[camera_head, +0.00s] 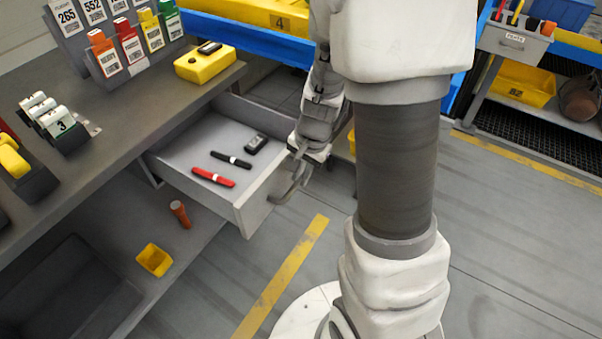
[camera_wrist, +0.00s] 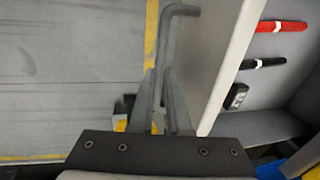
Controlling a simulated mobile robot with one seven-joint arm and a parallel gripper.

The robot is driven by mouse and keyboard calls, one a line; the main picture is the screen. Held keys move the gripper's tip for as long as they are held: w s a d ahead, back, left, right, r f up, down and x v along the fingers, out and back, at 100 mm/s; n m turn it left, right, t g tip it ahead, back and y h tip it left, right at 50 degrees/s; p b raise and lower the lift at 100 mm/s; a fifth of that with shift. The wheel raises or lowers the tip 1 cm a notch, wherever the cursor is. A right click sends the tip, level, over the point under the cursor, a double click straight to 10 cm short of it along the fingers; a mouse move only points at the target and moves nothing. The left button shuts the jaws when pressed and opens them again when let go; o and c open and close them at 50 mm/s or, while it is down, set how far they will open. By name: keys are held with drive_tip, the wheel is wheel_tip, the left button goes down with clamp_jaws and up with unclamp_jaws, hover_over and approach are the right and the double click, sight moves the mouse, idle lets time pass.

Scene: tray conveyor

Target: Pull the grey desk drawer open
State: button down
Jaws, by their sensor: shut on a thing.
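The grey desk drawer (camera_head: 240,215) stands out from under the desk top in the head view, with its inside showing. In it lie a red marker (camera_head: 213,177), a black marker (camera_head: 231,160) and a small black device (camera_head: 256,143). My gripper (camera_head: 290,185) is at the outer side of the drawer's front. In the wrist view, my gripper (camera_wrist: 160,85) is shut on the grey bar handle (camera_wrist: 176,35), with the drawer front (camera_wrist: 235,65) just to the right. The fingers partly hide the handle.
The desk top (camera_head: 130,110) holds tag racks and a yellow box (camera_head: 205,64). A lower shelf has a yellow bin (camera_head: 154,260) and an orange flashlight (camera_head: 180,214). Floor with a yellow line (camera_head: 283,275) is clear in front of the drawer.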

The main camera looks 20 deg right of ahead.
drive_tip(key=c, duration=0.9)
unclamp_jaws()
drive_tip(key=s+r+p, duration=0.1)
drive_tip(key=r+p, duration=0.1)
drive_tip(key=r, duration=0.3)
drive_tip(key=d+r+p, duration=0.1)
drive_tip(key=r+p, duration=0.2)
drive_tip(key=r, duration=0.3)
drive_tip(key=s+d+r+p, duration=0.1)
drive_tip(key=r+p, duration=0.1)
drive_tip(key=r, duration=0.4)
drive_tip(key=shift+s+r, duration=0.1)
drive_tip(key=shift+s, duration=0.2)
